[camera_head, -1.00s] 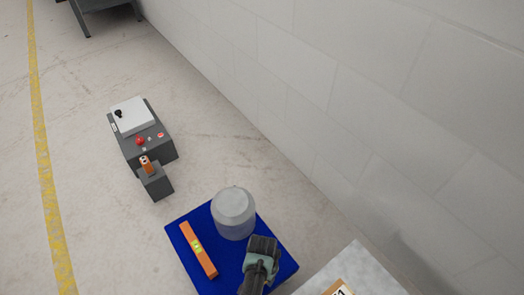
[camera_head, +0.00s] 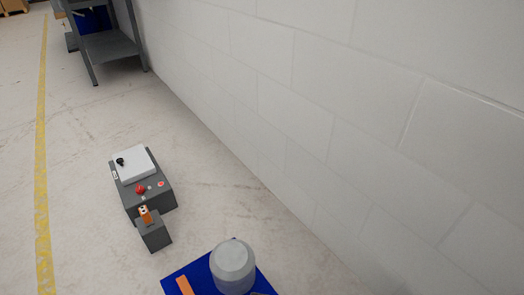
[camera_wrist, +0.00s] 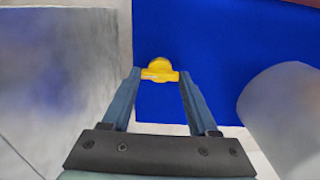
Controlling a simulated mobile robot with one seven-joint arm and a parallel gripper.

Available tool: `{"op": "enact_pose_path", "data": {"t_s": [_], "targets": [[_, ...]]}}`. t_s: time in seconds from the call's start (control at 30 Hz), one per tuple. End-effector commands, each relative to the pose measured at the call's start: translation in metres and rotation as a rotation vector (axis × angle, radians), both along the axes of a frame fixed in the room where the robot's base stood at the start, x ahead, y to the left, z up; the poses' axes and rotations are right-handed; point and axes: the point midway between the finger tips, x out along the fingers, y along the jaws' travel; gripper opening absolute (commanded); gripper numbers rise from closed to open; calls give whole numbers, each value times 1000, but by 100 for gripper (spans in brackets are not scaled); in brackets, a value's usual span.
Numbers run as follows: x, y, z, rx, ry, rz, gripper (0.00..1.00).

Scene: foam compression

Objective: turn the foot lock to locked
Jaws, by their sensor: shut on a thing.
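A small yellow knob (camera_wrist: 160,70), which looks like the foot lock, shows in the wrist view in front of a blue surface (camera_wrist: 225,60). My gripper (camera_wrist: 160,77) is shut on it, with one finger at each side of its lower crossbar. The knob's round head shows beyond the fingertips. Its mounting and any lock marking cannot be made out. Neither the knob nor my gripper shows in the head view.
A grey cylinder (camera_wrist: 285,115) stands close at right in the wrist view, and a grey block (camera_wrist: 55,80) at left. In the head view, the cylinder (camera_head: 233,265) stands on a blue platform (camera_head: 200,272) beside an orange bar (camera_head: 184,286). A grey control box (camera_head: 150,195) stands beyond.

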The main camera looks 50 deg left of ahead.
Motion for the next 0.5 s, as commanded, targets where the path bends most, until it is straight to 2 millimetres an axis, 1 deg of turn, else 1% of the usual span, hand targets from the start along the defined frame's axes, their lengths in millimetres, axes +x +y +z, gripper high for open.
{"op": "enact_pose_path", "data": {"t_s": [0.07,0.1,0.17,0.2,0.23,0.27,0.5], "targets": [[1,0,0,2,-1,-4,4],[1,0,0,2,-1,-4,64],[0,0,0,2,-1,-4,74],[0,0,0,2,-1,-4,82],[0,0,0,2,-1,-3,87],[0,0,0,2,-1,-3,90],[0,0,0,1,0,-1,90]]}}
